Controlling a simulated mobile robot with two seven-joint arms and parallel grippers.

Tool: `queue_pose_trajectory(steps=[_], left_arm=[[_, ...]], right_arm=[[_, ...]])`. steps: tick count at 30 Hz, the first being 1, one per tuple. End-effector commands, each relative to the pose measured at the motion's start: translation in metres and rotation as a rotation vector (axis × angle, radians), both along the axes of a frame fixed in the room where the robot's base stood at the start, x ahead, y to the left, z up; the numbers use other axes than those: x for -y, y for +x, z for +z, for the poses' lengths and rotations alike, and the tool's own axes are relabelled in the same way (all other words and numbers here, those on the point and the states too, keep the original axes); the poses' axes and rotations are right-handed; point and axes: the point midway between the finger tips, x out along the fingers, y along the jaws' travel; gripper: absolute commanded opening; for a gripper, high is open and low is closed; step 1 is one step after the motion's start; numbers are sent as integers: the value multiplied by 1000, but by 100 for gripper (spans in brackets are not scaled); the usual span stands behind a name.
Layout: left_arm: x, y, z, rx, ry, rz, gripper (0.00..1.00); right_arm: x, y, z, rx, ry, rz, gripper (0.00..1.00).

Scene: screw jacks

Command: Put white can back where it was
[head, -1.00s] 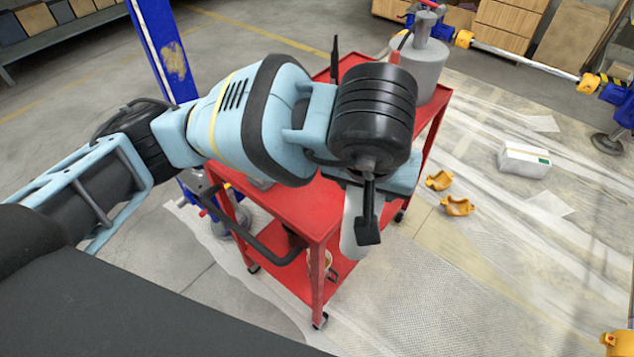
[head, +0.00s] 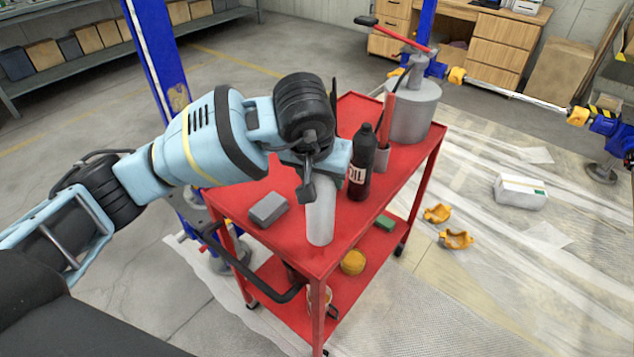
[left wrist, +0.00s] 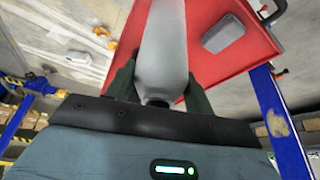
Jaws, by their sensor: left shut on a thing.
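The white can (head: 320,215) is a pale, tall, smooth cylinder at the near part of the red cart's top shelf (head: 285,228). My left gripper (head: 318,184) is shut on its upper part from above. In the left wrist view the can (left wrist: 164,45) stretches away between the two dark fingers, with red shelf behind it. The can looks nearly upright. I cannot tell whether its base touches the shelf or hangs just above it. My right gripper is not in view.
A black oil bottle (head: 361,165) stands close behind the can. A grey block (head: 268,209) lies to its left. A large grey jack-like cylinder (head: 412,112) stands at the shelf's far end. A yellow item (head: 352,262) sits on the lower shelf.

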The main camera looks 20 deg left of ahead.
Motion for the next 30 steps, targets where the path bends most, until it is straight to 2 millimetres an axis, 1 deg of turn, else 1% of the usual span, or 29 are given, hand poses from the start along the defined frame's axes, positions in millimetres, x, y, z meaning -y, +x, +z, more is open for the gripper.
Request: queue_pose_trajectory(steps=[8,21,30], left_arm=[[-11,10,0,2,-1,3,0],[-10,9,-33,3,0,1,0],[-10,9,-35,4,0,1,0]], right_arm=[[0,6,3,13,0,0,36],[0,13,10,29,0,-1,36],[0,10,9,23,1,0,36]])
